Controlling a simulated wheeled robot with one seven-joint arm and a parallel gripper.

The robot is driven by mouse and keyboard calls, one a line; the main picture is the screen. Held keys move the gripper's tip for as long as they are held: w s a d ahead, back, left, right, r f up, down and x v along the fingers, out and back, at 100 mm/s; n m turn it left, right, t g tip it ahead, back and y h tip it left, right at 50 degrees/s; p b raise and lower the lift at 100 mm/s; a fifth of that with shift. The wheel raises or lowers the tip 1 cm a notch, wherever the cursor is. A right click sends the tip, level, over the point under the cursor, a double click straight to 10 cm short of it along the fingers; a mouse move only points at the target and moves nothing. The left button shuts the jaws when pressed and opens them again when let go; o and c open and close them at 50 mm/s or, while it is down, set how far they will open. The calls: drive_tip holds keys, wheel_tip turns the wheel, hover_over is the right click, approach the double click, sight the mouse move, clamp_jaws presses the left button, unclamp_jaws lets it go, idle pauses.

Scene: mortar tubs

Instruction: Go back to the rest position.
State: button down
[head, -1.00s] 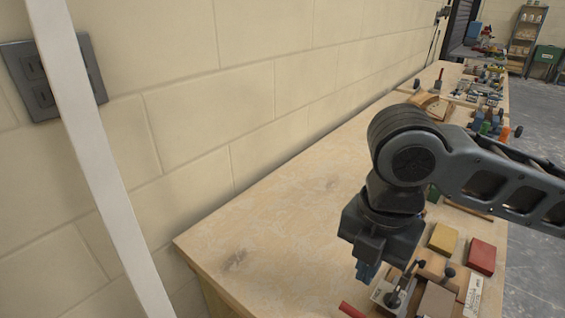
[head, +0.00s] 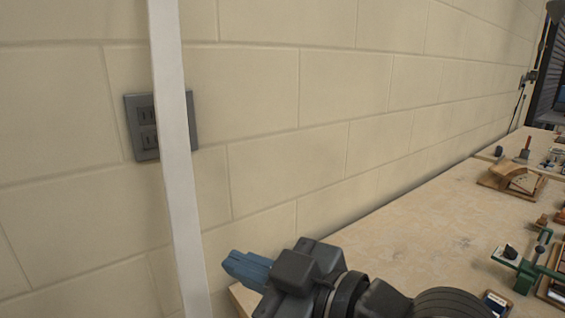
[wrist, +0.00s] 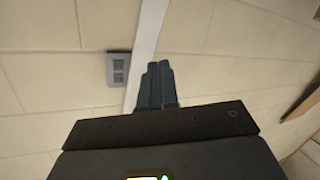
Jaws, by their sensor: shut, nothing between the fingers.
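My gripper (head: 234,263) is at the bottom of the head view, in front of the block wall and beyond the near left corner of the workbench (head: 415,237). Its blue fingers are together and hold nothing. They point left toward the white vertical post (head: 175,170). In the wrist view the closed fingers (wrist: 157,75) stand in front of the wall and overlap the lower part of the white post (wrist: 148,40).
A grey wall outlet (head: 143,125) is behind the post and also shows in the wrist view (wrist: 119,69). A green clamp (head: 530,262) and a wooden curved piece (head: 510,178) sit on the bench at right. The bench's middle is bare.

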drive_tip(key=s+d+f+m+t+h, duration=0.7)
drive_tip(key=s+d+f+m+h, duration=0.4)
drive_tip(key=s+d+f+m, duration=0.35)
drive_tip(key=s+d+f+h, duration=0.1)
drive_tip(key=s+d, duration=0.4)
drive_tip(key=s, duration=0.4)
drive_tip(key=s+d+g+h, duration=0.1)
drive_tip(key=s+d, duration=0.5)
drive_tip(key=s, duration=0.2)
drive_tip(key=shift+s+f, duration=0.4)
drive_tip(key=shift+d, duration=0.1)
